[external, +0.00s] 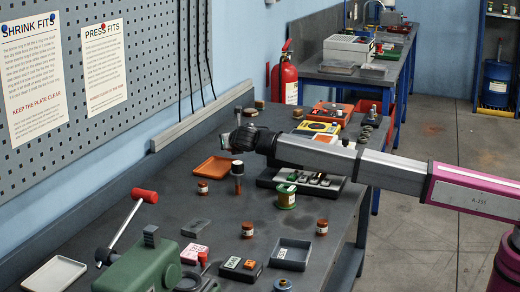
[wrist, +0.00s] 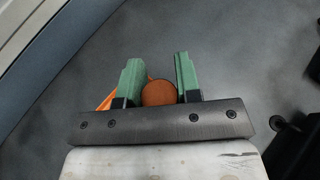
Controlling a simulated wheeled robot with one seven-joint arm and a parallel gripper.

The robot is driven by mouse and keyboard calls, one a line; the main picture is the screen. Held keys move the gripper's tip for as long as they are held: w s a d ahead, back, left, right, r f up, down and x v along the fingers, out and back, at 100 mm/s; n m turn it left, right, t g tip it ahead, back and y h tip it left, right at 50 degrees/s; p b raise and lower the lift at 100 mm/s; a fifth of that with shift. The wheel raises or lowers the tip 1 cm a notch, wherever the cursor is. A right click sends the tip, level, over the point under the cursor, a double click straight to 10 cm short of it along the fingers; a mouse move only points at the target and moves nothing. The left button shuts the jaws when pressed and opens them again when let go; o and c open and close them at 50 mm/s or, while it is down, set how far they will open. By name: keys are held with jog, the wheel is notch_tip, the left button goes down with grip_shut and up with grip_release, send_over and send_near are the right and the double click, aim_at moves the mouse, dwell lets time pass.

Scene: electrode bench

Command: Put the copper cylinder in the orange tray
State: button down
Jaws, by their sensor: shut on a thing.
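The copper cylinder (wrist: 158,94) shows as a round copper-brown end between the two green fingers of my gripper (wrist: 159,72) in the wrist view. The fingers are shut on its sides. In the external view my gripper (external: 238,166) is at the end of the arm, pointing down over the bench, just right of the orange tray (external: 212,168). The tray is shallow and looks empty. In the wrist view a corner of the orange tray (wrist: 105,103) shows beside the left finger, mostly hidden. I cannot tell the cylinder's exact height above the bench.
A small copper-coloured labelled jar (external: 203,188) stands in front of the tray. A green-and-copper spool (external: 286,197) and a dark rack (external: 310,181) are to the right. A green press (external: 145,262) and a grey tray (external: 291,254) are nearer. Bare bench lies left of the orange tray.

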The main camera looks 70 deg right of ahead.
jog(key=shift+f, duration=1.15)
jog(key=shift+f, duration=0.6)
jog(key=c, duration=0.8)
grip_release()
jog(key=shift+r, duration=0.55)
jog(key=v, duration=1.2)
jog(key=shift+r, duration=0.1)
